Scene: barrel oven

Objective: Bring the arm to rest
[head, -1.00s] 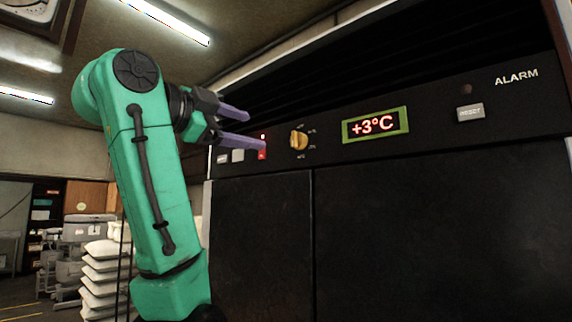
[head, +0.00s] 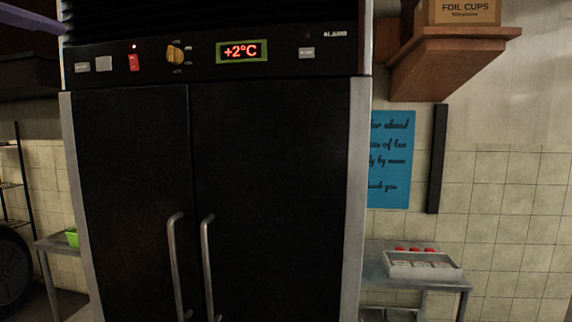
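Only a purple finger of my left gripper (head: 30,18) shows, at the top left corner of the head view. The rest of that gripper and its arm are outside the picture, so its opening cannot be told. The finger appears in front of the black cabinet's upper left side, and nothing is seen held. My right gripper is not in view. The black two-door cabinet (head: 270,150) stands upright with both doors shut. Its panel has a red switch (head: 133,62), an orange knob (head: 175,54) and a display (head: 242,51) reading +2°C.
A wooden shelf (head: 450,58) with a foil cups box (head: 464,12) juts out at the upper right. A metal table (head: 455,284) with a tray (head: 422,273) stands right of the cabinet. Another table (head: 50,244) with a green container (head: 72,238) stands at left.

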